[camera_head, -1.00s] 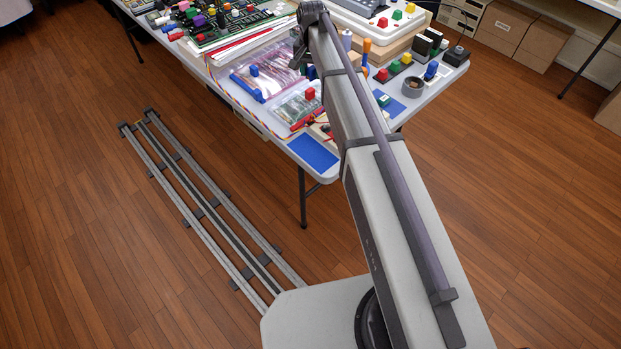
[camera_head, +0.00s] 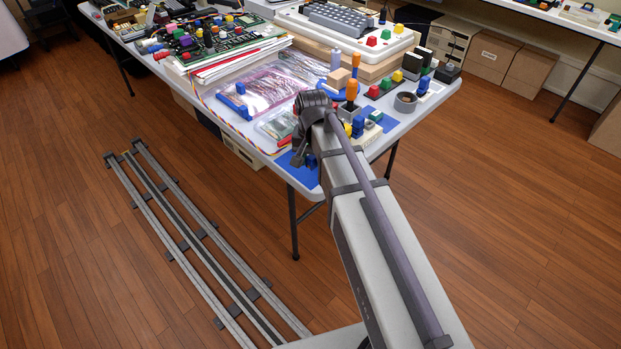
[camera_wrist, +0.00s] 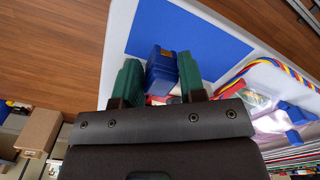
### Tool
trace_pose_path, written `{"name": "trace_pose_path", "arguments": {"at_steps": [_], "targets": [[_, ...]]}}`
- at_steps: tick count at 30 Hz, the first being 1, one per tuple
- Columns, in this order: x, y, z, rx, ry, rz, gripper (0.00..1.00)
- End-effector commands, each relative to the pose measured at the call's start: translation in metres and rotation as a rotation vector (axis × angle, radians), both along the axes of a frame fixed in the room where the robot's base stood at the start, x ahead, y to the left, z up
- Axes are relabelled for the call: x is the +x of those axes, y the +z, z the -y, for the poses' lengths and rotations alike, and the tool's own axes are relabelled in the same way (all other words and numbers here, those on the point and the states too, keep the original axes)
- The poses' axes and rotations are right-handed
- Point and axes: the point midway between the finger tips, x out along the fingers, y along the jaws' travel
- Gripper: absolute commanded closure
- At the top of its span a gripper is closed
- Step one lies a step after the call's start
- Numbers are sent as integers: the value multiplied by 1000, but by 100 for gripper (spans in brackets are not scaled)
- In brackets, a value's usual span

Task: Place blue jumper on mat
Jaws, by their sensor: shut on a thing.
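In the wrist view the blue jumper (camera_wrist: 162,72) is held between the two green fingers of my gripper (camera_wrist: 160,78). The flat blue mat (camera_wrist: 190,36) lies at the table corner, just beyond the jumper in that view. In the head view the mat (camera_head: 298,174) is partly covered by my arm. There my gripper (camera_head: 306,158) hangs over the mat area, and a small bit of blue shows beside it. I cannot tell whether the jumper touches the mat.
A clear bag (camera_head: 262,90) and a blue block (camera_head: 232,106) lie left of my arm. An orange-handled tool (camera_head: 352,90), a grey ring (camera_head: 405,101) and several coloured blocks crowd the right. A striped cable (camera_wrist: 262,66) runs near the mat. The table's front edge is close.

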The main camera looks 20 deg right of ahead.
Motion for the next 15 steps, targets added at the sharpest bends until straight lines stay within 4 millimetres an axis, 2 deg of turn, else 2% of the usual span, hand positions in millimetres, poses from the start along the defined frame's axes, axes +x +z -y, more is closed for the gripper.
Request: {"name": "trace_pose_path", "arguments": {"at_steps": [3, 9, 15], "targets": [[0, -5, 0, 0, 0, 0, 100], [0, -41, 0, 0, 0, 0, 100], [0, -35, 0, 0, 0, 0, 100]]}}
